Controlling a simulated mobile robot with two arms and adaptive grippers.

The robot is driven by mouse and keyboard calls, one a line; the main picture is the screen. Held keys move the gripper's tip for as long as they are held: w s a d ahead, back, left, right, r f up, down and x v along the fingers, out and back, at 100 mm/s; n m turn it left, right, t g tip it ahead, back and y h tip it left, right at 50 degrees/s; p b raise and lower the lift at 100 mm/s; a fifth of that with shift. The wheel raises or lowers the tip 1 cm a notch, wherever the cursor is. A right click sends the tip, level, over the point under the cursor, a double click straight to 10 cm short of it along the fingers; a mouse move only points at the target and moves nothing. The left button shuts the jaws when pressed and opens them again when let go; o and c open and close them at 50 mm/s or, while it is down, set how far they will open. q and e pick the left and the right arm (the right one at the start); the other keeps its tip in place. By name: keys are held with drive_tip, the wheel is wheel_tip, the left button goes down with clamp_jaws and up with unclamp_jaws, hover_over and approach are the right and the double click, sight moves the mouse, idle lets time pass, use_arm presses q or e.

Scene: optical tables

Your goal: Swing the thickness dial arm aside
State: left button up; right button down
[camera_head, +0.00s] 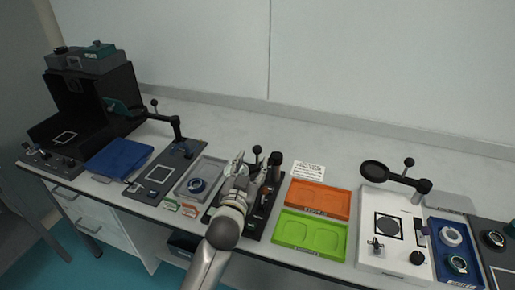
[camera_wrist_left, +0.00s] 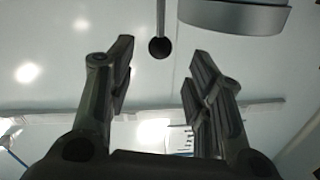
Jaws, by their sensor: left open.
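My left gripper (camera_head: 240,168) reaches over the dark middle station (camera_head: 258,224), and its arm hides much of that station. A small black ball knob (camera_head: 257,150) stands beside the gripper, near a black post (camera_head: 275,160). In the left wrist view my left gripper (camera_wrist_left: 162,62) is open, with nothing between its fingers. The ball knob on its thin rod (camera_wrist_left: 160,47) shows in line with the gap between the fingertips. A round grey disc-like part (camera_wrist_left: 235,17), perhaps the dial, shows at the upper right. I cannot tell whether the fingers touch anything. My right gripper is not in view.
An orange tray (camera_head: 320,199) and a green tray (camera_head: 309,234) lie right of the station. A grey tray (camera_head: 203,172) lies left. A black lever arm (camera_head: 165,118) stands farther left, and a magnifier arm (camera_head: 395,177) stands over the white station (camera_head: 372,255).

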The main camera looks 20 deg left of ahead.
sight(256, 153)
use_arm(q)
drive_tip(key=w, duration=0.7)
drive_tip(key=shift+w+a+f+p, duration=0.15)
drive_tip(key=shift+w+a+p, duration=0.05)
drive_tip(key=shift+w+p, duration=0.1)
clamp_jaws()
